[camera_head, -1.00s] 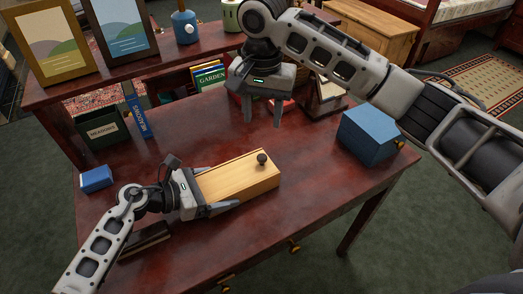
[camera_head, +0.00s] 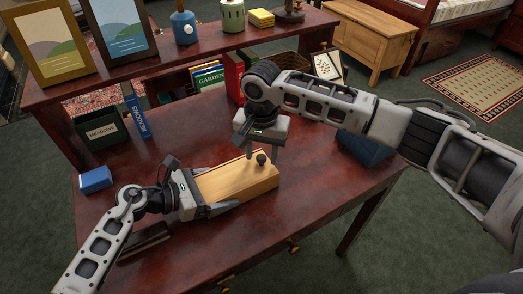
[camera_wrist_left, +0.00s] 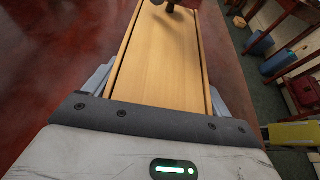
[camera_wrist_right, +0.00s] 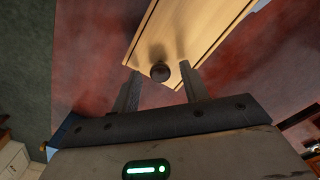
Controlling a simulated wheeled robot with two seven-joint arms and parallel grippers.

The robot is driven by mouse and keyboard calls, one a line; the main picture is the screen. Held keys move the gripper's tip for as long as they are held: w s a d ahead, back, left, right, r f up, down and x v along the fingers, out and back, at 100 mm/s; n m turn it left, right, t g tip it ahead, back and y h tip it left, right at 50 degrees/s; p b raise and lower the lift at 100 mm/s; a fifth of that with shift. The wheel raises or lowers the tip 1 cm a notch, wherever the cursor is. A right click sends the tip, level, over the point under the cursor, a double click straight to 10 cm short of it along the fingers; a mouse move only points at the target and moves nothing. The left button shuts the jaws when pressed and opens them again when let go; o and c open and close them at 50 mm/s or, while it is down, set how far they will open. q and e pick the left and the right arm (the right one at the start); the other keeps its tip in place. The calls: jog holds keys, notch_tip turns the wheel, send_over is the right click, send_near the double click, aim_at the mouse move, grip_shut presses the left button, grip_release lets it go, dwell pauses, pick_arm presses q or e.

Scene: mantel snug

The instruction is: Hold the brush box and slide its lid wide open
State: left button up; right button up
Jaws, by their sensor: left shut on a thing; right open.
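The brush box (camera_head: 238,188) is a long, light wooden box lying on the dark red desk. Its lid (camera_wrist_left: 158,60) has a dark round knob (camera_head: 261,159) near the right end and looks closed. My left gripper (camera_head: 216,192) is shut on the box's left end, with its fingers along the two long sides. My right gripper (camera_head: 263,155) is open just above the knob. In the right wrist view the knob (camera_wrist_right: 160,72) sits between and slightly beyond the two fingertips (camera_wrist_right: 158,80), and contact cannot be told.
A blue box (camera_head: 365,148) stands on the desk's right side, partly behind my right arm. A dark flat item (camera_head: 145,243) lies by my left wrist. Bare desk (camera_head: 310,185) lies right of the box.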

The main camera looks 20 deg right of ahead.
grip_shut()
jog(key=w+d, duration=0.1)
jog(key=d, duration=0.4)
jog(key=w+d, duration=0.1)
jog(key=d, duration=0.5)
jog(key=w+d, duration=0.2)
jog(key=d, duration=0.3)
jog(key=shift+d, duration=0.2)
grip_release()
jog(key=shift+r, duration=0.1)
notch_tip(320, 180, up, 12)
